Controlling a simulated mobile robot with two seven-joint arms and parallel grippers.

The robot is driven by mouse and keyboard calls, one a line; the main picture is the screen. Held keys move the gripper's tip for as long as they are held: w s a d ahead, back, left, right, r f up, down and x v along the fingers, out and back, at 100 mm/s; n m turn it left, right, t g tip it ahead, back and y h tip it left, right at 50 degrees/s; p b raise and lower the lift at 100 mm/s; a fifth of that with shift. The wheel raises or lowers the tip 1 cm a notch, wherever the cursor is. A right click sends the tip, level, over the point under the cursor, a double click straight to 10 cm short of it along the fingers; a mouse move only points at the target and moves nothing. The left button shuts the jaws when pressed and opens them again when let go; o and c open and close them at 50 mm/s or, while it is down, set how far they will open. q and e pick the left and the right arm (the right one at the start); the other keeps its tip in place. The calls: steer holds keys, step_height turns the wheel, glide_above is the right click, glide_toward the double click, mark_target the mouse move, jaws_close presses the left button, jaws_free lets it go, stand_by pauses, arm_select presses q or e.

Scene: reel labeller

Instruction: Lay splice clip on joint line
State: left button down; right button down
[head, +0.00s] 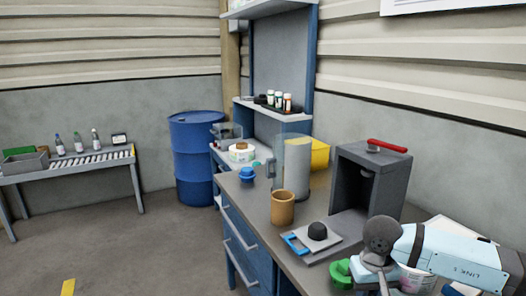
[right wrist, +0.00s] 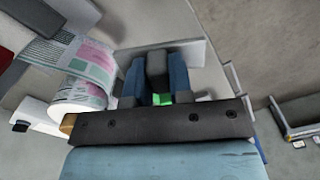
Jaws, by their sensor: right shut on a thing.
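In the right wrist view my right gripper (right wrist: 157,75) has its two blue fingers closed in. A small green piece (right wrist: 162,98) shows between them, with a dark grey block beyond it. The green piece looks like the splice clip, mostly hidden by the gripper. A reel of printed labels (right wrist: 78,95) is to the left of the fingers, its pink and green web (right wrist: 92,62) running up and left. I cannot make out the joint line. In the head view my right arm covers part of the reel (head: 418,279). My left gripper is not in view.
The workbench (head: 262,205) carries a brown cup (head: 283,208), a grey press-like stand (head: 345,180) with a red handle, a plate with a black knob (head: 317,231) and a green knob (head: 341,273) close to my right arm. A blue drum (head: 195,150) stands behind.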

steer(key=s+r+p, duration=0.7)
steer(key=r+p, duration=0.5)
steer(key=p, duration=0.1)
steer(key=shift+s+d+r, duration=0.25)
steer(key=shift+d+r, duration=0.15)
